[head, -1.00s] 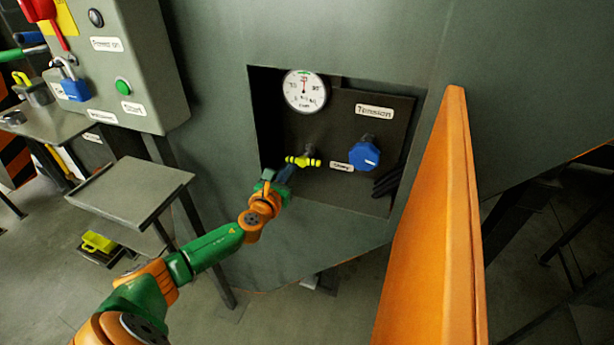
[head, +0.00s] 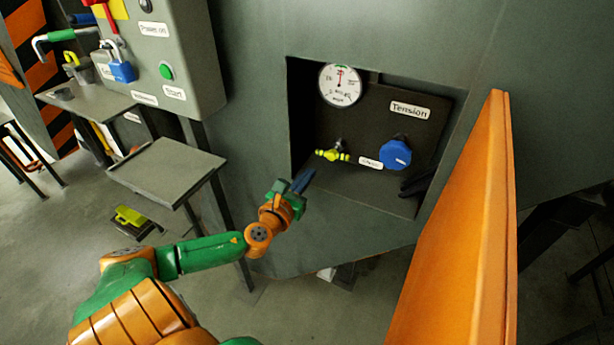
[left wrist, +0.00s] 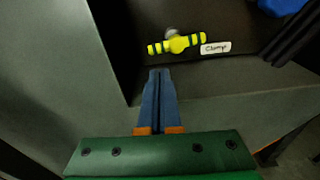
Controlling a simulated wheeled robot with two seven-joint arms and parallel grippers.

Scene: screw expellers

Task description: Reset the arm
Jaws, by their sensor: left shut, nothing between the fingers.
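My left arm comes in from the lower left in the head view. Its left gripper (head: 306,178) is shut and empty, with narrow blue fingers just outside the lower left corner of the recess in the machine. The left wrist view shows the shut fingers (left wrist: 158,75) pointing at the recess edge, below the yellow clamp handle (left wrist: 176,44) and apart from it. The handle also shows in the head view (head: 333,155), lying roughly level. My right gripper is not in view.
The recess holds a round gauge (head: 340,85) and a blue tension knob (head: 395,154). A large orange beam (head: 455,220) rises at right. A small grey table (head: 165,170) stands at left, below a control box (head: 180,60) with a green button.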

